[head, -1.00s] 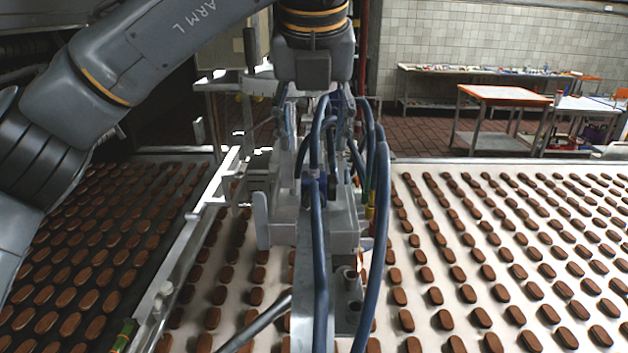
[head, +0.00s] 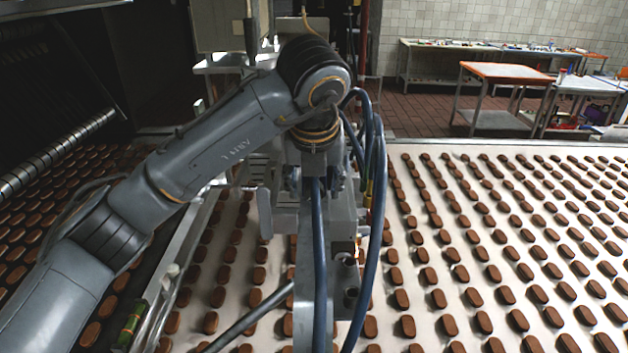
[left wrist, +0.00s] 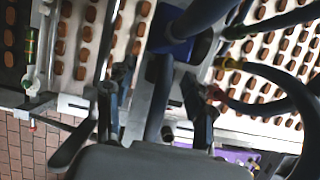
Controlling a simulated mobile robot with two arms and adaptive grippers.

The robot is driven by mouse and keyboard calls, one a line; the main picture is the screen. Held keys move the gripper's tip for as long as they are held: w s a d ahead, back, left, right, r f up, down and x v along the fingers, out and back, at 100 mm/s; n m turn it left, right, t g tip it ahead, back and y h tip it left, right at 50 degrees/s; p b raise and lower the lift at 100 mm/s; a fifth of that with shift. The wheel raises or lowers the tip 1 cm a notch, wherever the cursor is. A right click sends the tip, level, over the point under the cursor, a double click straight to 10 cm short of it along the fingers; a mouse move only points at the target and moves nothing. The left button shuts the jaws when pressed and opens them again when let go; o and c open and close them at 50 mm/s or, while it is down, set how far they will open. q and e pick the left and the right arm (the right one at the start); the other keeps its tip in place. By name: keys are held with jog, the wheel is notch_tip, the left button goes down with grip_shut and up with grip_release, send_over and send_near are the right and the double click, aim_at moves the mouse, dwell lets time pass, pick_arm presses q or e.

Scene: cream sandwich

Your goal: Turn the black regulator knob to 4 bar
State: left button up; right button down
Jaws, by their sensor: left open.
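I cannot pick out the black regulator knob or a pressure scale in either view. My left gripper (head: 315,190) points down over the metal depositor machine (head: 262,195) and its blue hoses, and its tips are hard to see among the parts. In the left wrist view the left gripper (left wrist: 155,115) is open, with its two dark fingers apart on either side of a grey bar and a blue fitting (left wrist: 170,40). I see nothing held between them. My right gripper is not in view.
Thick blue hoses (head: 378,230) loop close beside my left wrist. Rows of brown biscuits lie on the white conveyor (head: 418,165). A metal rail (head: 185,240) runs along its left side.

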pick_arm(q)
grip_shut()
jog(key=shift+d+y+b, duration=0.1)
jog(key=shift+y+b, duration=0.55)
jog(key=shift+y, duration=0.05)
jog(key=shift+d+m+y, duration=0.2)
jog(key=shift+m+y, duration=0.1)
jog(key=shift+y, duration=0.5)
jog(key=shift+f+y, duration=0.1)
jog(key=shift+y, duration=0.4)
grip_release()
